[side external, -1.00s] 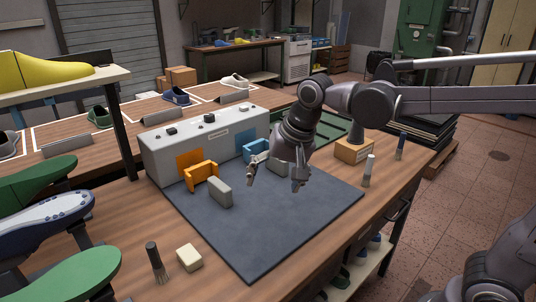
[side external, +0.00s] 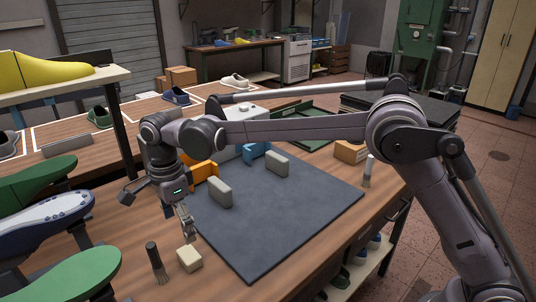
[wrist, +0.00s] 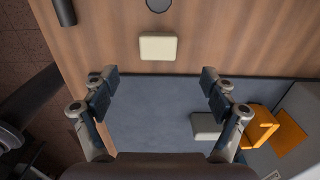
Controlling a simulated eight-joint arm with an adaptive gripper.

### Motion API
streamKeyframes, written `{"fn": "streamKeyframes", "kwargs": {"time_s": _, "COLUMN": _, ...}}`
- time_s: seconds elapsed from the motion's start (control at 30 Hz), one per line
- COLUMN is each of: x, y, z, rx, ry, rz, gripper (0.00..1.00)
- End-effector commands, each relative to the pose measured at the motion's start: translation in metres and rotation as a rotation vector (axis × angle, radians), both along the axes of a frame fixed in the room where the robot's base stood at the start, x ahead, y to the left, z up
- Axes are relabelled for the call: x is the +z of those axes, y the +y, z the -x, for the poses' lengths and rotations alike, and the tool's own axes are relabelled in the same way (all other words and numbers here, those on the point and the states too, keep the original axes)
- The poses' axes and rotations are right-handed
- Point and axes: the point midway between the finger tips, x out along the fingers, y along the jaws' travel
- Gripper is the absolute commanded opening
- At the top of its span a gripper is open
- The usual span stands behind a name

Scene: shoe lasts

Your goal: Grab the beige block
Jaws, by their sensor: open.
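The beige block (side external: 189,258) is a small, pale block lying on the bare wood of the bench, just off the mat's front left edge. In the wrist view the beige block (wrist: 158,46) is at the top centre, beyond the fingertips. My gripper (side external: 187,227) is above the bench, near the mat's left edge and a little behind the block. In the wrist view my gripper (wrist: 160,86) has its two fingers wide apart with nothing between them. The block is apart from both fingers.
A dark-handled brush (side external: 154,258) stands just left of the block. Two grey blocks, one nearer (side external: 220,193) and one farther (side external: 277,164), are on the dark mat (side external: 270,220). Orange (side external: 203,171) and blue (side external: 250,152) holders stand behind them. The mat's front is clear.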

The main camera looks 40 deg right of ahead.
Motion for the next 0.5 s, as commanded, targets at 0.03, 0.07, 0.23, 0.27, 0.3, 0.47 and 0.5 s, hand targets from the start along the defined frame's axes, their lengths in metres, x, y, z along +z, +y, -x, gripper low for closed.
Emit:
{"fn": "streamKeyframes", "kwargs": {"time_s": 0.03, "x": -0.006, "y": 0.000, "z": 0.000, "rx": -0.001, "ry": 0.001, "rz": 0.000, "gripper": 0.85}}
{"fn": "streamKeyframes", "kwargs": {"time_s": 0.07, "x": -0.011, "y": 0.000, "z": 0.000, "rx": -0.002, "ry": 0.001, "rz": 0.000, "gripper": 0.85}}
{"fn": "streamKeyframes", "kwargs": {"time_s": 0.23, "x": -0.036, "y": 0.000, "z": 0.000, "rx": 0.000, "ry": 0.000, "rz": 0.000, "gripper": 0.85}}
{"fn": "streamKeyframes", "kwargs": {"time_s": 0.27, "x": -0.039, "y": -0.001, "z": 0.000, "rx": 0.000, "ry": 0.000, "rz": 0.000, "gripper": 0.85}}
{"fn": "streamKeyframes", "kwargs": {"time_s": 0.3, "x": -0.043, "y": -0.001, "z": 0.000, "rx": 0.000, "ry": 0.000, "rz": 0.000, "gripper": 0.85}}
{"fn": "streamKeyframes", "kwargs": {"time_s": 0.47, "x": -0.052, "y": -0.001, "z": 0.000, "rx": 0.000, "ry": -0.001, "rz": 0.000, "gripper": 0.85}}
{"fn": "streamKeyframes", "kwargs": {"time_s": 0.5, "x": -0.055, "y": -0.001, "z": 0.001, "rx": 0.000, "ry": -0.001, "rz": 0.000, "gripper": 0.85}}
